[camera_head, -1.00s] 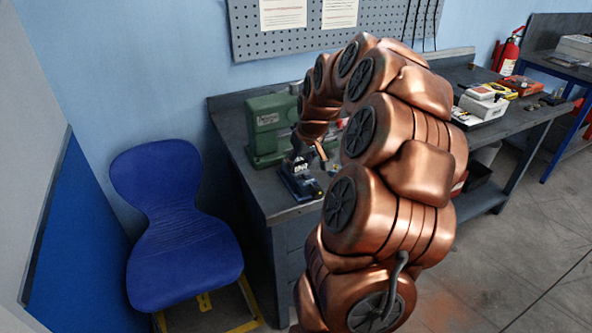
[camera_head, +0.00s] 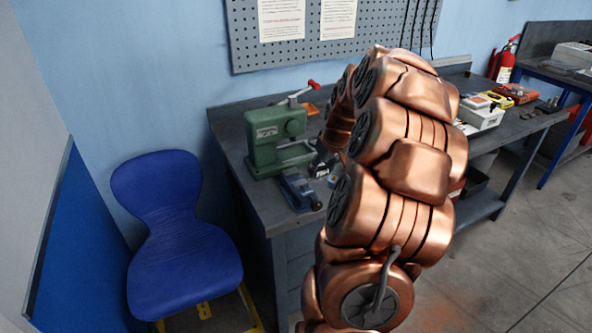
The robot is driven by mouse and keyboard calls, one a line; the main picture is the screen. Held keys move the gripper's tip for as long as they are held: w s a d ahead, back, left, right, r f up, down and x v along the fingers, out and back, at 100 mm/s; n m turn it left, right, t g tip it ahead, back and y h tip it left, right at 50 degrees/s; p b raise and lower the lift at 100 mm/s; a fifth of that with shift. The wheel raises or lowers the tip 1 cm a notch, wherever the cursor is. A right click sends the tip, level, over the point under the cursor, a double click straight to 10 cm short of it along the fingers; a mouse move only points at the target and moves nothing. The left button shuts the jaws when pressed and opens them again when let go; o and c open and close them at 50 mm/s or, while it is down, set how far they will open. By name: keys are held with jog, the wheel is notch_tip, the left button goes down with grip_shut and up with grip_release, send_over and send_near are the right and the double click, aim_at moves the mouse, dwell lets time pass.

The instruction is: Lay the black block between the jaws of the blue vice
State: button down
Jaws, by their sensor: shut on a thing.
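The blue vice (camera_head: 297,188) sits on the dark bench near its front left corner, in front of the green press. My gripper (camera_head: 322,168) is low over the bench, just right of and a little behind the vice. It is partly hidden by my copper-coloured arm. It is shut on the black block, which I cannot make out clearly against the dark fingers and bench. No black block can be made out between the vice's jaws. A small grey-blue thing (camera_head: 333,179) shows beside the gripper, partly behind my arm.
The green press (camera_head: 272,140) stands behind the vice, its red-knobbed lever (camera_head: 300,93) raised. A blue chair (camera_head: 180,235) stands left of the bench. White and yellow boxes (camera_head: 482,112) lie toward the bench's right end. My arm hides the bench's middle.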

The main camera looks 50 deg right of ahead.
jog(key=p, duration=0.2)
send_over(294, 179)
jog(key=s, duration=0.2)
jog(key=shift+w+a+f, duration=0.1)
jog(key=shift+a+f, duration=0.05)
jog(key=shift+f, duration=0.1)
jog(key=shift+w+a+f+p, duration=0.15)
jog(key=shift+w+f+p, duration=0.05)
jog(key=shift+p, duration=0.1)
notch_tip(294, 179, down, 3)
jog(key=shift+f+p, duration=0.15)
jog(key=shift+p, duration=0.5)
jog(key=shift+c, duration=2.2)
grip_release()
